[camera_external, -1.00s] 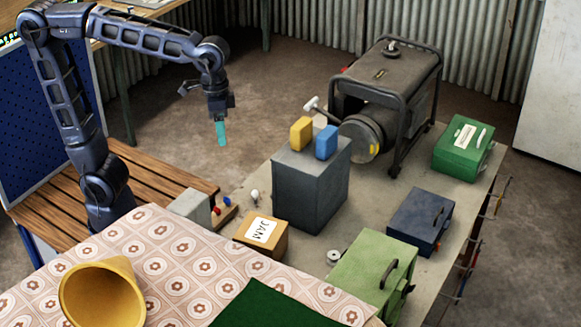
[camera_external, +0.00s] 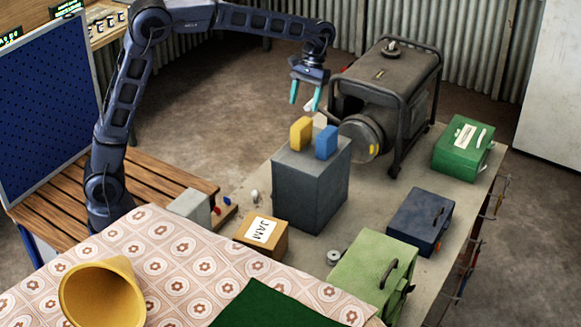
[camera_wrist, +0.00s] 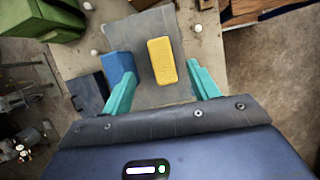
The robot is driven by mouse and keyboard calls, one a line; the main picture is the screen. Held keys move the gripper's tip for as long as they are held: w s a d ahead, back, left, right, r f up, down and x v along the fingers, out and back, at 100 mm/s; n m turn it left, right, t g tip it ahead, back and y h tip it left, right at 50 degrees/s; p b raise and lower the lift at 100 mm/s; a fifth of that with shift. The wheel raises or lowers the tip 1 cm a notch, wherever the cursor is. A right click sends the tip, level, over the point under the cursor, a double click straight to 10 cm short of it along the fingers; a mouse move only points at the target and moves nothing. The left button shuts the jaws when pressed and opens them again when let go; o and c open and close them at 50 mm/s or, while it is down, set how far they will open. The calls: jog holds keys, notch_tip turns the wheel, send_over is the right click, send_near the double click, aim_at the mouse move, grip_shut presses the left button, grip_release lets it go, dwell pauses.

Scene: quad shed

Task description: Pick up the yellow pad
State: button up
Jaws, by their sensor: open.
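The yellow pad (camera_external: 301,133) stands upright on top of a tall grey box (camera_external: 311,180), at the left beside a blue pad (camera_external: 326,142). A pale pad (camera_external: 320,120) shows partly behind them. My gripper (camera_external: 305,108) has teal fingers pointing down, spread apart and empty, above the pads. In the wrist view the yellow pad (camera_wrist: 162,61) lies ahead of and between the fingertips, nearer the right one. The blue pad (camera_wrist: 119,67) is close to the left fingertip. Nothing touches the yellow pad that I can see.
A generator (camera_external: 385,95) stands close behind and right of the grey box. A green first-aid box (camera_external: 463,147), a dark blue box (camera_external: 420,222), a light green case (camera_external: 365,272) and a cardboard JAM box (camera_external: 262,236) share the workbench. Space above the grey box is free.

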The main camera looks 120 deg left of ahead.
aim_at(302, 122)
jog(key=shift+s+a+f, duration=0.1)
jog(key=shift+a+f, duration=0.15)
jog(key=shift+a, duration=0.35)
jog(key=shift+a+f, duration=0.1)
jog(key=shift+f, duration=0.1)
jog(key=x, duration=1)
jog(key=shift+f, duration=0.25)
jog(key=shift+c, duration=0.2)
jog(key=c, duration=1)
